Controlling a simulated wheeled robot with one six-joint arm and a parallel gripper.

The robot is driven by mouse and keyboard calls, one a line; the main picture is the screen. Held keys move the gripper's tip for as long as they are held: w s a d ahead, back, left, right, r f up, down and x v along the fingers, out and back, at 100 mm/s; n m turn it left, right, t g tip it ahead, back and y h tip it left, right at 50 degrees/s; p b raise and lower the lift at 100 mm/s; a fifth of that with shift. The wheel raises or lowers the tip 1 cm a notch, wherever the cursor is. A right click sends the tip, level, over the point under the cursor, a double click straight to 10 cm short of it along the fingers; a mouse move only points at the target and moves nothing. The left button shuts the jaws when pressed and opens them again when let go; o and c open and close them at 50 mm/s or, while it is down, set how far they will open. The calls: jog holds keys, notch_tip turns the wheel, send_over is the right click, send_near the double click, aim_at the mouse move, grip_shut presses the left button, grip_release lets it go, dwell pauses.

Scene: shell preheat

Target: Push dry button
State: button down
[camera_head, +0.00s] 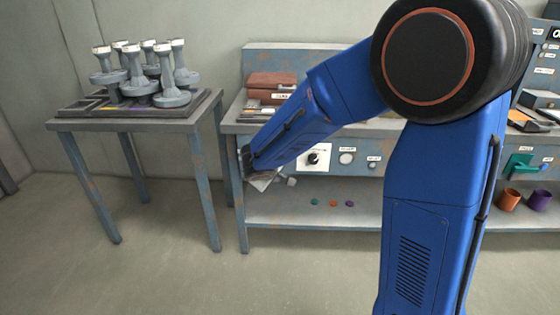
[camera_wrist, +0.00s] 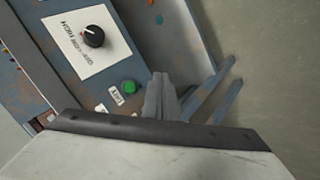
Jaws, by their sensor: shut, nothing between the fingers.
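A round green button (camera_wrist: 129,87) sits on the blue bench front in the wrist view. A small white label (camera_wrist: 115,96) is beside it, its print too small to read surely. In the head view this spot is hidden behind my arm. My gripper (camera_wrist: 160,84) is shut and empty, its fingers just right of the green button in the wrist view. I cannot tell whether they touch the panel. In the head view my gripper (camera_head: 268,180) is at the bench's left front, partly covered by my arm.
A black knob (camera_wrist: 94,36) on a white plate is near the green button. The bench (camera_head: 290,192) has a lower shelf with small coloured discs. A side table (camera_head: 130,124) at left holds several grey pieces. Floor in front is clear.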

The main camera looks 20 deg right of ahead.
jog(key=w+d, duration=0.2)
jog(key=w, duration=0.6)
jog(key=shift+d, duration=0.4)
jog(key=shift+w, duration=0.2)
dwell(1.7)
jog(key=shift+w+d, duration=0.1)
jog(key=shift+w, duration=0.2)
jog(key=shift+w+d, duration=0.15)
jog(key=shift+w, duration=0.25)
dwell(0.8)
jog(key=shift+s, duration=0.15)
jog(key=shift+s+a, duration=0.25)
jog(key=shift+s, duration=0.4)
jog(key=shift+s, duration=0.15)
jog(key=s, duration=0.1)
jog(key=s+a, duration=0.1)
jog(key=s, duration=0.2)
jog(key=shift+s+a, duration=0.25)
jog(key=shift+a, duration=0.05)
dwell(0.3)
